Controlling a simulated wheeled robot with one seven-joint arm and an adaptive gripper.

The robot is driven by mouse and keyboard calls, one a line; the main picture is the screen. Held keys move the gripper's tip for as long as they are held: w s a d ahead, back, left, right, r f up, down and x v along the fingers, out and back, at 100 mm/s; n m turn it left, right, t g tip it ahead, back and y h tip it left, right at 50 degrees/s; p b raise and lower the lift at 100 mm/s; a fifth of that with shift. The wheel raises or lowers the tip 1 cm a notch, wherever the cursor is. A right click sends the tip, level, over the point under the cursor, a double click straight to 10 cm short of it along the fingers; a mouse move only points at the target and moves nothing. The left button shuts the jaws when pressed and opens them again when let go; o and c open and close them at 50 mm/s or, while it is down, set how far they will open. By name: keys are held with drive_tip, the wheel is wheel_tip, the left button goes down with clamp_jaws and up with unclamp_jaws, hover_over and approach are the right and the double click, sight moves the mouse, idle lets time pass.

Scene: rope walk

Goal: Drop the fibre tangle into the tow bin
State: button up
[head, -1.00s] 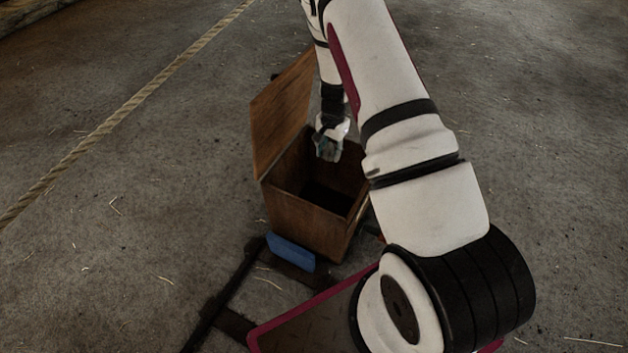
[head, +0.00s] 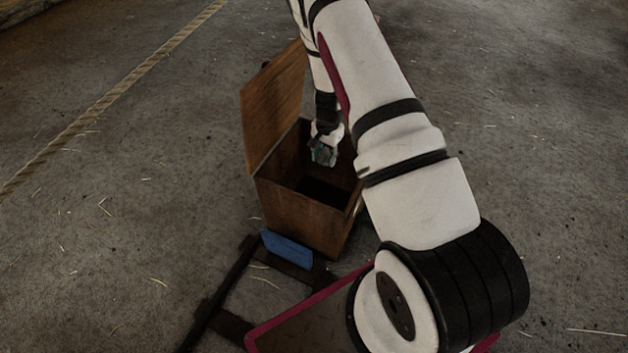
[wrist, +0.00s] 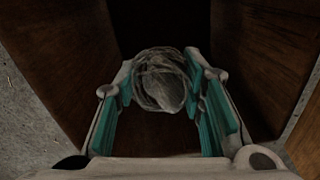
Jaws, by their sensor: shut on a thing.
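The tow bin (head: 300,213) is a brown wooden box on the floor, with its lid (head: 272,108) standing open on the left side. My gripper (head: 323,158) points down at the bin's mouth, near its back part. In the wrist view my gripper (wrist: 165,92) is shut on the fibre tangle (wrist: 160,80), a round grey clump between the teal-lined fingers. The bin's brown walls (wrist: 268,50) rise around it there, and its inside is dark. The tangle is too small to make out clearly in the head view.
A blue plate (head: 286,249) on a dark frame (head: 232,285) lies in front of the bin. A rope (head: 110,98) runs across the floor at the left. Bare floor with scattered straw surrounds the bin.

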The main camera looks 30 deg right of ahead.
drive_tip(key=o, duration=1)
drive_tip(key=shift+c, duration=0.2)
wheel_tip(320, 180, up, 12)
drive_tip(key=shift+s, duration=0.2)
drive_tip(key=shift+d, duration=0.1)
